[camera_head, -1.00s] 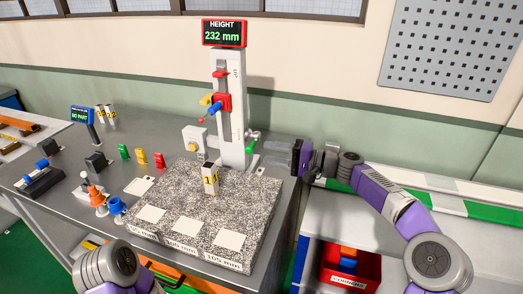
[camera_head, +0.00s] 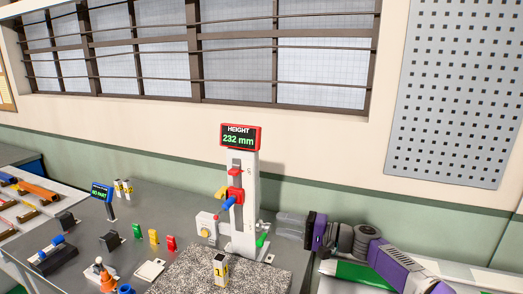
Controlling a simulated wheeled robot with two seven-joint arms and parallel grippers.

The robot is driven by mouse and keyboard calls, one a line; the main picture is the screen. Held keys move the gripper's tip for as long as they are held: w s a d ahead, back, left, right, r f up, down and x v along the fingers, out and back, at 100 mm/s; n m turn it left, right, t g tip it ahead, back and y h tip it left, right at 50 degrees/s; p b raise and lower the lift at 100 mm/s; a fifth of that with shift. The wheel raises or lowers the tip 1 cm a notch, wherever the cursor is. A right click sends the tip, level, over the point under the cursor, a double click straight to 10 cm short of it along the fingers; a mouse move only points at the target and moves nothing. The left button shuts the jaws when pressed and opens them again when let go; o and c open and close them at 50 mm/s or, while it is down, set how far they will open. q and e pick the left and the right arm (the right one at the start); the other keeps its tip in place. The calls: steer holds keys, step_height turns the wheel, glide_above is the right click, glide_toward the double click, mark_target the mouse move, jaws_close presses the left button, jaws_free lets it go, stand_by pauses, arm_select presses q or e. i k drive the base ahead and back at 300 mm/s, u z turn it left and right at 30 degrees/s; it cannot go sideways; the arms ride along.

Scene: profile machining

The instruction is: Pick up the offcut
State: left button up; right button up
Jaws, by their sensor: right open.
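No piece that I can surely call the offcut shows now. A small upright block (camera_head: 219,268) with white, yellow and black faces and a number stands on the speckled granite plate (camera_head: 185,276); I cannot tell whether it is an offcut. My right gripper (camera_head: 279,225) is open, pointing left, at the right of the height gauge (camera_head: 242,205), close to its green handle (camera_head: 262,240). I see nothing between its fingers. My left gripper is out of view.
The gauge's red-framed display (camera_head: 239,138) reads 232 mm. Green, yellow and red small pieces (camera_head: 154,237) stand left of it on the grey bench (camera_head: 75,215).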

mark_target(220, 262)
steer(key=k, duration=1)
